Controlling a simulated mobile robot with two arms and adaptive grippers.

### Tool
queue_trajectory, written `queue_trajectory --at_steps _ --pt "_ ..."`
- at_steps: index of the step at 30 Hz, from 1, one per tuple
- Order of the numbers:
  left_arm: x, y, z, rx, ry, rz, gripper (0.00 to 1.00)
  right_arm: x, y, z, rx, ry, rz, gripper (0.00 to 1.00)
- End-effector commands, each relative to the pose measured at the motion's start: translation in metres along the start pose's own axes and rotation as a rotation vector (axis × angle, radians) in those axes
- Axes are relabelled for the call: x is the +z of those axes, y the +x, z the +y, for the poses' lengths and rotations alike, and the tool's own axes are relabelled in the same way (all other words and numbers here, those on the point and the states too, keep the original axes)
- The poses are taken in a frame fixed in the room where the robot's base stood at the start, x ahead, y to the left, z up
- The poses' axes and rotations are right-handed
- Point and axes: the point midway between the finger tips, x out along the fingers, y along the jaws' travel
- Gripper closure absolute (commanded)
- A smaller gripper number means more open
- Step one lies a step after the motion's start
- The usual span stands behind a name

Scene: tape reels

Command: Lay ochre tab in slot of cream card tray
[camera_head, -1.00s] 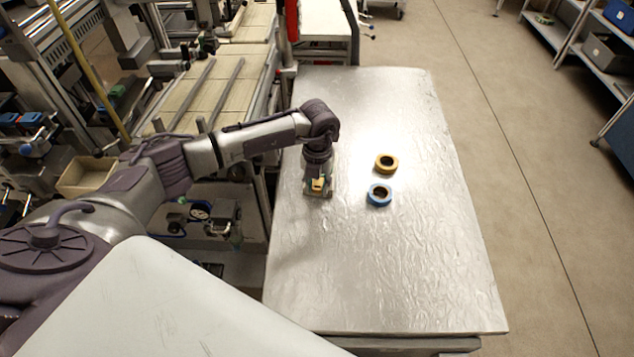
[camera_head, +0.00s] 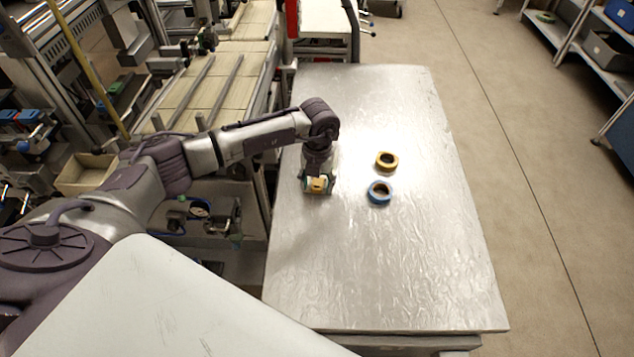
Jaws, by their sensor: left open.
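I see no ochre tab or cream card tray that I can make out. A yellow tape reel (camera_head: 386,169) and a blue tape reel (camera_head: 380,201) lie flat on the silver table (camera_head: 400,270), close together and apart. My left gripper (camera_head: 318,190) points down at the table to the left of both reels. Its jaws are open around or over a small yellow-orange thing (camera_head: 318,184). The fingers partly hide this thing, and I cannot tell its full shape or whether they touch it. My right gripper is not in view.
The front and right of the table are clear. Metal machinery and a beige open box (camera_head: 86,174) stand left of the table. Shelves with a grey bin (camera_head: 608,52) stand at the far right beyond open floor.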

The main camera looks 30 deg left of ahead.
Motion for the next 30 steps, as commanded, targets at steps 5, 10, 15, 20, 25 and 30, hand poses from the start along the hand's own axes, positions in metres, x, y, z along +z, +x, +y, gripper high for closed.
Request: queue_trajectory --at_steps 5,10,15,20,25,30 --pt "0.002 -0.029 0.000 -0.002 0.001 -0.008 0.44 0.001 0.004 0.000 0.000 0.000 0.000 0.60" --pt "0.002 -0.068 0.000 -0.002 0.000 -0.007 0.44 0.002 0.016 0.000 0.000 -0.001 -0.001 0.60" --pt "0.001 -0.101 0.000 -0.002 0.001 -0.005 0.44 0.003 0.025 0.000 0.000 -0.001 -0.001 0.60" --pt "0.001 -0.120 0.000 -0.001 0.000 -0.003 0.44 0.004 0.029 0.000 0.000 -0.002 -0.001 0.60" --pt "0.000 -0.127 0.000 0.000 0.000 -0.001 0.44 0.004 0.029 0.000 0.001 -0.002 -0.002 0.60" --pt "0.000 -0.127 0.000 0.000 0.000 0.000 0.44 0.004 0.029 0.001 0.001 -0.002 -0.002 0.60"
